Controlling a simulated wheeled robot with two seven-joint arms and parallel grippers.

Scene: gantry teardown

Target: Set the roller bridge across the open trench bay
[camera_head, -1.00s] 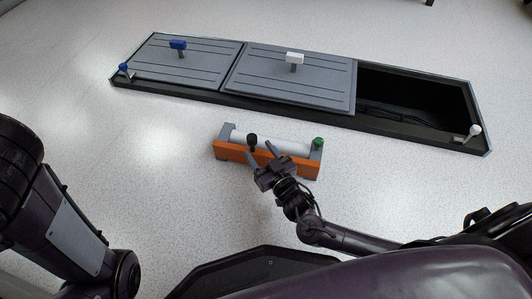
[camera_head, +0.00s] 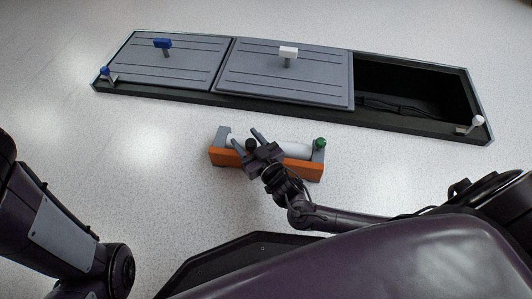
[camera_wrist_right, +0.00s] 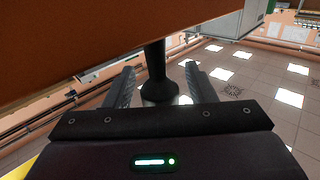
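The roller bridge (camera_head: 302,171) lies on the floor in front of the trench in the head view. It has an orange side, a pale roller, grey ends, a black knob (camera_head: 251,144) and a green knob (camera_head: 320,143). My right gripper (camera_head: 247,138) is open at the black knob. In the right wrist view the black knob (camera_wrist_right: 157,82) stands between its fingers, with gaps on both sides, below the orange side (camera_wrist_right: 80,35). The open trench bay (camera_head: 410,90) is at the right end of the trench, dark with cables inside. My left gripper is not in view.
Two grey cover plates, one with a blue handle (camera_head: 163,43) and one with a white handle (camera_head: 288,52), close the left and middle bays. A blue-topped lever (camera_head: 105,72) and a white-topped lever (camera_head: 477,121) stand at the trench ends. The speckled floor around is clear.

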